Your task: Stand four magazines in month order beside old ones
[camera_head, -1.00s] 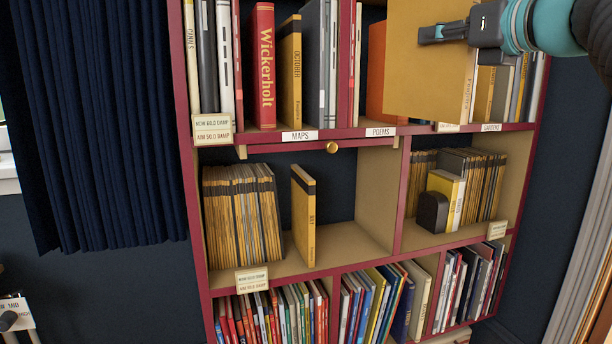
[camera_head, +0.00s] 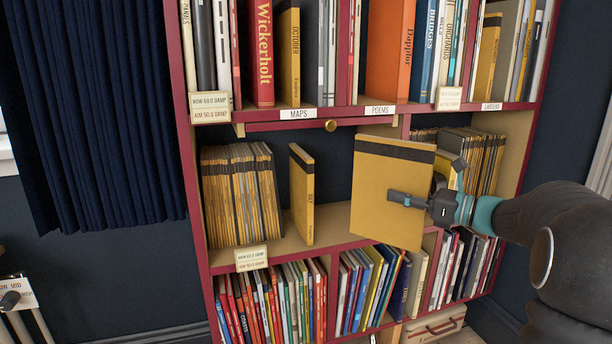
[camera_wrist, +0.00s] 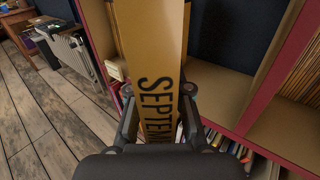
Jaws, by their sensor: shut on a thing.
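My gripper (camera_head: 405,200) is shut on a yellow magazine (camera_head: 385,180), held in front of the right part of the middle compartment. In the wrist view its dark spine lettering reads "SEPTEM", the rest hidden by my gripper (camera_wrist: 160,110). A row of old yellow magazines (camera_head: 232,200) fills the compartment's left. One yellow magazine (camera_head: 302,197) stands apart to their right, its small spine word hard to read. A yellow magazine marked "OCTOBER" (camera_head: 290,50) stands on the upper shelf. Another yellow spine (camera_head: 487,55) shows at upper right.
A wooden divider bounds the compartment's right side, partly hidden by the held magazine. The right compartment holds more old magazines (camera_head: 485,165). A brass knob (camera_head: 330,125) sticks out above the middle compartment. A small label card (camera_head: 251,258) stands at the shelf's front edge. Books crowd the lower shelf (camera_head: 275,305).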

